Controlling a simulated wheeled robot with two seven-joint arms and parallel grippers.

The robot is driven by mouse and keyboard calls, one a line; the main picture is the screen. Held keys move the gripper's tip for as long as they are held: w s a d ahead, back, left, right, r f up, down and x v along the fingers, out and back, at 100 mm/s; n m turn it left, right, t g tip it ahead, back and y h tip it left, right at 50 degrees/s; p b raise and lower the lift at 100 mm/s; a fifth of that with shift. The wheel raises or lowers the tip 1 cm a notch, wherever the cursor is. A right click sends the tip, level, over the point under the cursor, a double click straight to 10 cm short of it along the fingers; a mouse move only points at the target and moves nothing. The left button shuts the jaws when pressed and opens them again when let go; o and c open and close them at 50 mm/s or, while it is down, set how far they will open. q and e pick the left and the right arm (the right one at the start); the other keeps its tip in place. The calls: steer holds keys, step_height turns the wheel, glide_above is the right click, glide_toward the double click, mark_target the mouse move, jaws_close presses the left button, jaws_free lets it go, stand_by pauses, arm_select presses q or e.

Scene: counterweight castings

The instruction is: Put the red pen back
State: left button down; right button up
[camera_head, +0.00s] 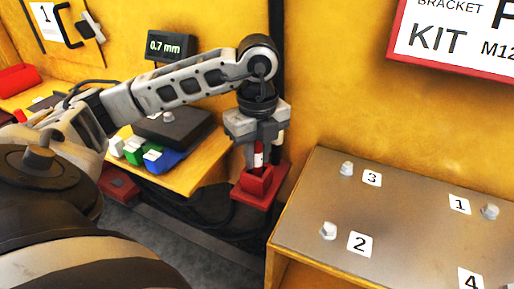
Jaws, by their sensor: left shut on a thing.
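The red pen (259,158) is upright, with a white band partway along it. My left gripper (257,138) is shut on the pen's upper part and points down, hiding the top of the pen. A red block-shaped holder (257,181) on a red base plate is directly below. The pen's lower end meets the holder's top in the picture; I cannot tell whether it is inside or just in front or above. My right gripper is not in view.
A metal-topped bench (400,215) with bolts and number labels stands at right. A yellow table (190,178) at left bears green and blue blocks and a dark box (174,128). A display (170,47) reads 0.7 mm. Dark cables (215,210) lie below the holder.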

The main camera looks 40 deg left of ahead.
arm_select(q)
steer(key=shift+f, duration=0.3)
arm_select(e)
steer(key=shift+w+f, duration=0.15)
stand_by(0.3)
arm_select(q)
steer(key=c, duration=1.2)
jaws_free()
step_height(320, 180, up, 15)
steer(key=p, duration=0.5)
steer(key=shift+d+r, duration=0.1)
step_height(320, 180, up, 8)
steer(key=p, duration=0.7)
steer(key=shift+p, duration=0.3)
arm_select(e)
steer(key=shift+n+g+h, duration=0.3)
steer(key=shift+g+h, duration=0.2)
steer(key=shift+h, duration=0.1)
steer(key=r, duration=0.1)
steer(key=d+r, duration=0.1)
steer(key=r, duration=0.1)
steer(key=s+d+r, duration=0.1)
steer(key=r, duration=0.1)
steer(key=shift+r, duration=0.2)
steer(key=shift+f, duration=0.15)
